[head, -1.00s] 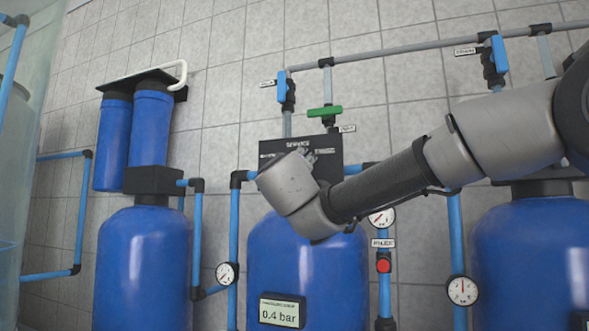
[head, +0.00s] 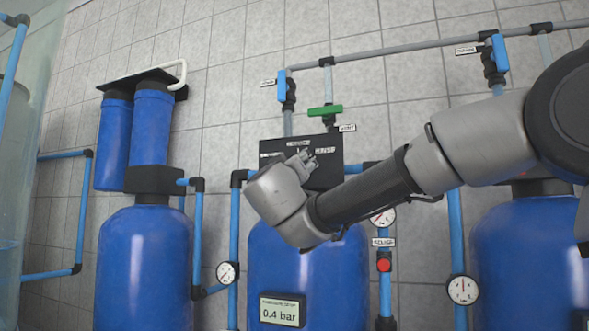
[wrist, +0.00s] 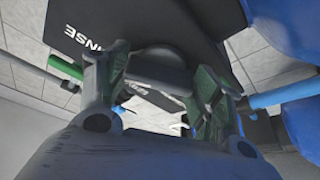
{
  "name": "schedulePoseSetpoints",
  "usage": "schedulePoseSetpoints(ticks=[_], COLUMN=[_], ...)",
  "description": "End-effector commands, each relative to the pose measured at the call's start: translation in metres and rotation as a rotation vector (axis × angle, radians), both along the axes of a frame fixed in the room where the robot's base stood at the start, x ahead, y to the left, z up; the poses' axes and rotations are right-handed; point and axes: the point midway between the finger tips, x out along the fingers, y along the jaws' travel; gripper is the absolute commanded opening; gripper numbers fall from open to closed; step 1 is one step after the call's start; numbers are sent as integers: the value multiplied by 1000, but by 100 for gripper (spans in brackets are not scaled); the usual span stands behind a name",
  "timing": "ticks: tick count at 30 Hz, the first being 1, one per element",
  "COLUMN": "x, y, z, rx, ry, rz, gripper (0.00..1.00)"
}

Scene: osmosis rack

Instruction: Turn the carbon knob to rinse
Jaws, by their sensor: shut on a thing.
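A black control panel (head: 270,149) with white lettering sits on top of the middle blue tank (head: 262,265). My gripper (head: 304,160) is at the front of this panel and covers its middle. In the wrist view, my gripper (wrist: 163,70) has its two fingers on either side of a dark rounded knob (wrist: 165,55) and is shut on it. Much of the knob is hidden by the fingers, so its exact angle cannot be told. The word RINSE (wrist: 84,40) shows on the panel left of the fingers in the wrist view.
A green-handled valve (head: 325,110) and a blue-handled valve (head: 282,86) are just above the panel. A 0.4 bar display (head: 282,311) is on the tank's front.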

Motion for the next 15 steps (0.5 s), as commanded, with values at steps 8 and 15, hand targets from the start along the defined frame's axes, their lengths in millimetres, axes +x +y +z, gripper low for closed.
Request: schedulePoseSetpoints(ticks=[8, 15], x=[1, 0], y=[0, 0], z=[-2, -1], rx=[-1, 0], ry=[4, 1], rz=[1, 0], gripper=[88, 88])
